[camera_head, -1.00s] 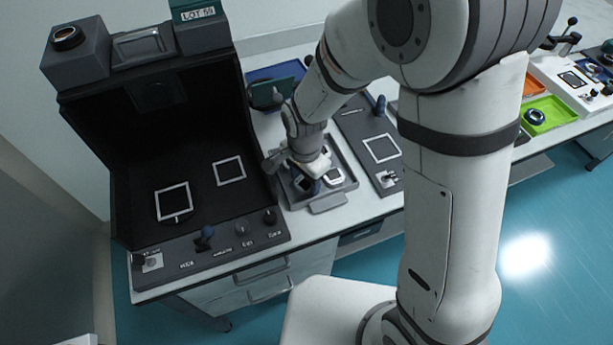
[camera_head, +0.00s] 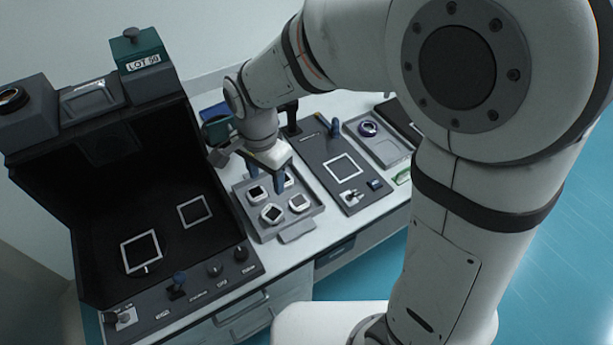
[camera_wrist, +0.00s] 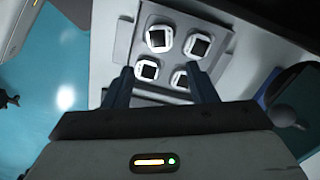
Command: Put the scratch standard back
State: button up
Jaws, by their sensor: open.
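A grey tray (camera_head: 265,236) on the bench holds several white-framed pieces with dark square centres, such as the front one (camera_head: 271,213) and the right one (camera_head: 299,203). The tray (camera_wrist: 122,45) and its pieces, such as the upper left one (camera_wrist: 159,39), also show in the wrist view. I cannot tell which piece, if any, is the scratch standard. My gripper (camera_head: 266,178) is open and empty above the back of the tray. In the wrist view, my gripper's two blue fingers (camera_wrist: 160,72) are spread apart, with pieces visible beyond and between them.
A black inspection booth (camera_head: 95,150) with two white square outlines stands left of the tray. A grey panel (camera_head: 325,150) with a white square outline and a knob lies to the right.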

jog(key=s+d+r+n+t, duration=0.1)
jog(key=s+d+r+n, duration=0.1)
jog(key=d, duration=0.6)
jog(key=s+d+r+n, duration=0.2)
jog(key=s+d, duration=0.1)
jog(key=d, duration=0.4)
jog(key=s+d+r+n+t, duration=0.1)
jog(key=s+d+r+n, duration=0.1)
jog(key=d, duration=0.6)
jog(key=shift+s+d+r+n+t, duration=0.25)
jog(key=shift+d+r+n+t, duration=0.05)
jog(key=shift+r+n, duration=0.3)
